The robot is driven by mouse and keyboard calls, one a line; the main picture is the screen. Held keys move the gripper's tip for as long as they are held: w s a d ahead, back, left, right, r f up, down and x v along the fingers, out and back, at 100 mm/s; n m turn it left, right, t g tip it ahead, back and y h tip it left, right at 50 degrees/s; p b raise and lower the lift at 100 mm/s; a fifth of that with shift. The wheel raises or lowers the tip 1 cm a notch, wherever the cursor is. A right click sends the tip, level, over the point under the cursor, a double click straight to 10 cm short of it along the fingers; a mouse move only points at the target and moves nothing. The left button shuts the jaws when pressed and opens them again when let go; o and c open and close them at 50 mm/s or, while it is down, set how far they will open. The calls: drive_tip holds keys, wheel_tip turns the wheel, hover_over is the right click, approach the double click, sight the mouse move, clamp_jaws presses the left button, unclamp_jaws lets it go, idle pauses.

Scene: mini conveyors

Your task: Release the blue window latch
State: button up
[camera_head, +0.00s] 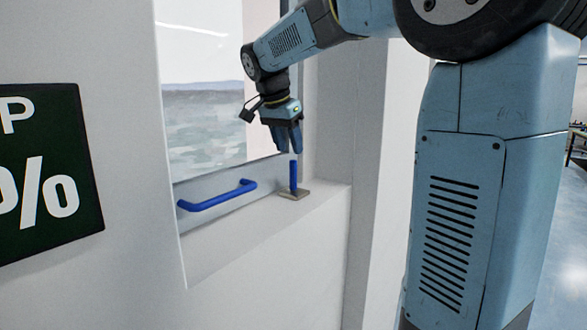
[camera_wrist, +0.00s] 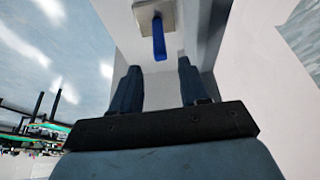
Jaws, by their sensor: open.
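The blue window latch (camera_head: 293,174) stands upright on a small beige plate (camera_head: 294,194) on the window sill. My gripper (camera_head: 290,148) points down just above the latch in the head view. In the wrist view the latch (camera_wrist: 159,40) hangs from its plate (camera_wrist: 155,14) at the top of the picture, between and beyond the two fingers of my gripper (camera_wrist: 157,82). The fingers are apart with nothing between them. I cannot tell exactly how far the fingertips are from the latch top.
A blue handle (camera_head: 218,196) is fixed to the lower window frame, left of the latch. The window glass (camera_head: 205,110) rises behind. The recess side wall (camera_head: 335,110) is close on the right. A dark sign (camera_head: 45,170) is on the wall at left.

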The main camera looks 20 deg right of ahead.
sight(295, 167)
drive_tip(key=x, duration=0.7)
drive_tip(key=shift+f, duration=0.4)
clamp_jaws()
